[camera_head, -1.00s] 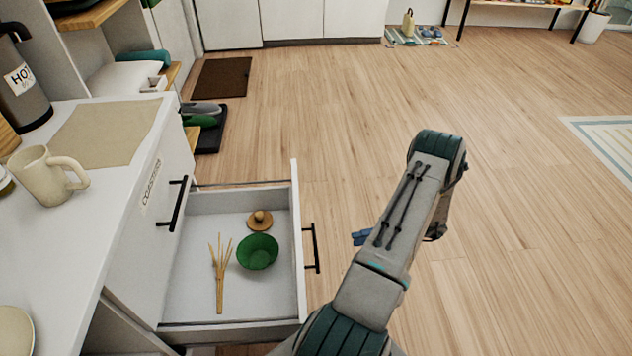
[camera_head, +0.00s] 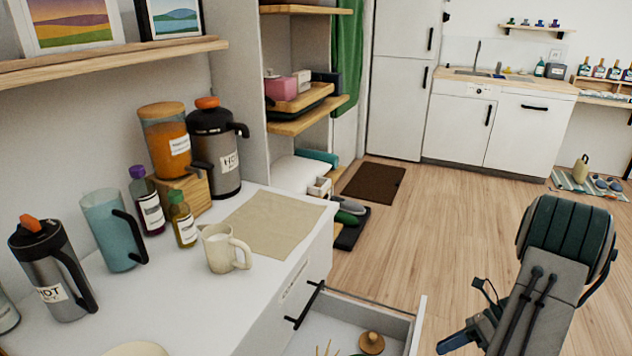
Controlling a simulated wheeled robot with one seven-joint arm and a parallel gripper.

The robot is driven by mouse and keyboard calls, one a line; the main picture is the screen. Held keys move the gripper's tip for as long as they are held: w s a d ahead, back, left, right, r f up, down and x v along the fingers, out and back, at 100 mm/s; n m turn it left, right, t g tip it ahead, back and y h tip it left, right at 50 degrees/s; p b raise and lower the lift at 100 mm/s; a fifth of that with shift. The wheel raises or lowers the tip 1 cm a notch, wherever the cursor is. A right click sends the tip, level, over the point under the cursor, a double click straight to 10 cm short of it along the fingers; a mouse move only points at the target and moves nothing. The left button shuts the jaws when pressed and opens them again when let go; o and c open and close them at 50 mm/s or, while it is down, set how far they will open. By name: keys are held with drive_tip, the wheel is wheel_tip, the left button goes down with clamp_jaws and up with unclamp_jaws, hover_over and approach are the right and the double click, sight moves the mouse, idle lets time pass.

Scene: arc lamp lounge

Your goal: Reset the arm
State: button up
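My arm rises at the lower right of the head view, bent at a teal-ribbed joint. My gripper (camera_head: 466,334) shows only in part as a dark blue piece at the left of the arm, low in the picture. The arm hides the rest, so its opening cannot be made out. It is over the floor, right of the open drawer (camera_head: 419,326). Nothing is visibly held.
The drawer holds a wooden-knobbed lid (camera_head: 371,343) and light sticks. The white counter (camera_head: 190,320) carries a cream mug (camera_head: 222,250), a teal pitcher (camera_head: 110,230), bottles and dark flasks.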

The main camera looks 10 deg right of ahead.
drive_tip(key=s+a+r+n+h+p, duration=0.2)
drive_tip(key=a+r+n+h+p, duration=0.1)
drive_tip(key=a+r+n+p, duration=0.2)
drive_tip(key=s+a+r+n+t+h+p, duration=0.1)
drive_tip(key=s+a+r+n+h+p, duration=0.2)
drive_tip(key=a+r+n, duration=0.6)
drive_tip(key=s+a+r+n+t+h+p, duration=0.1)
drive_tip(key=s+a+r+n+h+p, duration=0.2)
drive_tip(key=r+n, duration=1.1)
drive_tip(key=a+r+h+p, duration=0.2)
drive_tip(key=a+r+p, duration=0.2)
drive_tip(key=r, duration=0.3)
drive_tip(key=shift+a+r+n, duration=0.15)
drive_tip(key=shift+a+n, duration=0.25)
drive_tip(key=shift+a, duration=0.1)
